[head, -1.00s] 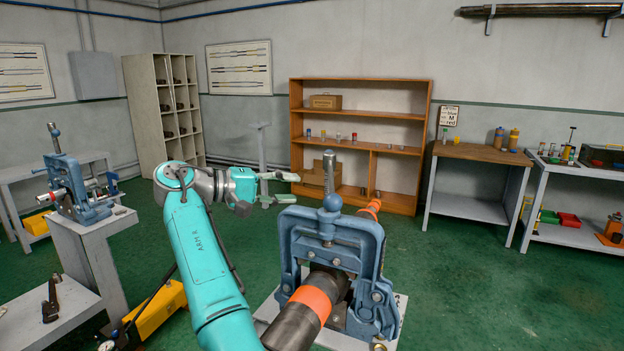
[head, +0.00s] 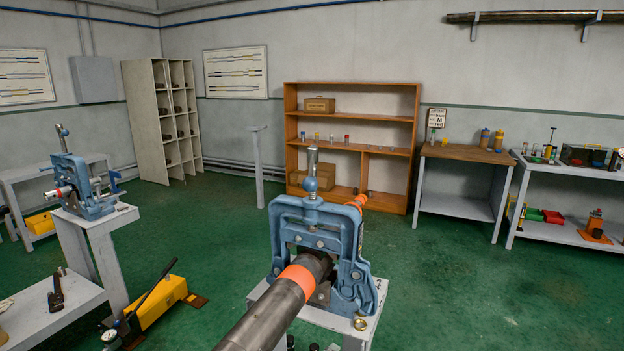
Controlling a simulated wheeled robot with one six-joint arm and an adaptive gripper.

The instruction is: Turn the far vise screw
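Two blue pipe vises show in the head view. The nearer, larger vise (head: 349,270) stands in the middle on a light stand and has a dark pipe (head: 262,320) with an orange band through it. Its screw (head: 312,175) stands upright on top, with a round blue hub and a grey upper end. The other vise (head: 84,185) stands farther off at the left on a grey stand, with a pipe end in it. Its screw (head: 61,136) rises at the top, slightly tilted. My gripper and arm are out of the picture.
A yellow hydraulic pump (head: 160,308) with a lever lies on the floor between the stands. A low grey bench (head: 45,315) with a wrench (head: 57,290) is at the lower left. Orange shelves (head: 352,95) stand at the back. The green floor (head: 450,275) at the right is clear.

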